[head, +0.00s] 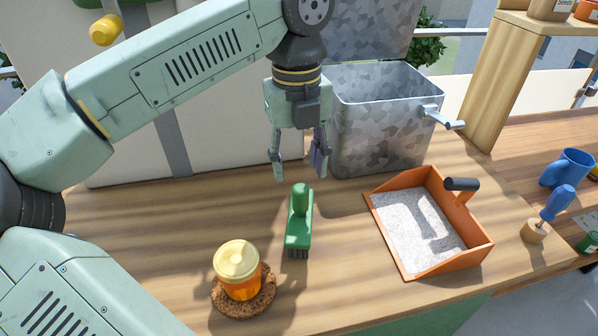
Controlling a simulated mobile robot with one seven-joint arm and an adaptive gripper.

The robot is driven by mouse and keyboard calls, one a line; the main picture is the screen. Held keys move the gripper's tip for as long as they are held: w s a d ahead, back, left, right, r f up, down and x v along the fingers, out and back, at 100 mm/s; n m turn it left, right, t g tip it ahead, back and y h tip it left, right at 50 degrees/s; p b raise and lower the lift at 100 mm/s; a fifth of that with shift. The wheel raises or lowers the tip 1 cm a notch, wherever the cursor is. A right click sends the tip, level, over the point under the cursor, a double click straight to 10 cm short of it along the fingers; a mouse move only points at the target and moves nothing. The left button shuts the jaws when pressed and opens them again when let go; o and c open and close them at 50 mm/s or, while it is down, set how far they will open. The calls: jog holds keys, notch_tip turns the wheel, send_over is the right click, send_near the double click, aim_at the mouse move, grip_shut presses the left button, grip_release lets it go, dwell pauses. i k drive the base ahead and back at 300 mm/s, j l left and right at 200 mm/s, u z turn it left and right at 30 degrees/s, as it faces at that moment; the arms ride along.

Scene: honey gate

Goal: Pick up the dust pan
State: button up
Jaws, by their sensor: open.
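The dust pan (428,222) is orange with a dark handle (462,184) at its right back side. It sits on the right part of the wooden counter, and a light grey, grainy surface fills its inside. My gripper (299,175) points down above the counter, to the left of the dust pan and apart from it. Its two fingers are spread and nothing is between them. A green brush (300,222) stands on the counter just below and in front of the gripper in the picture.
A galvanized metal bin (383,120) with a crank handle stands behind the dust pan. A honey jar (238,270) sits on a cork coaster (256,303) at the front left. A blue mug (567,169) and a blue-handled tool (556,204) are at the right. Bare counter (345,235) lies between brush and dust pan.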

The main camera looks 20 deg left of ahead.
aim_at(429, 230)
jog(key=k, duration=1)
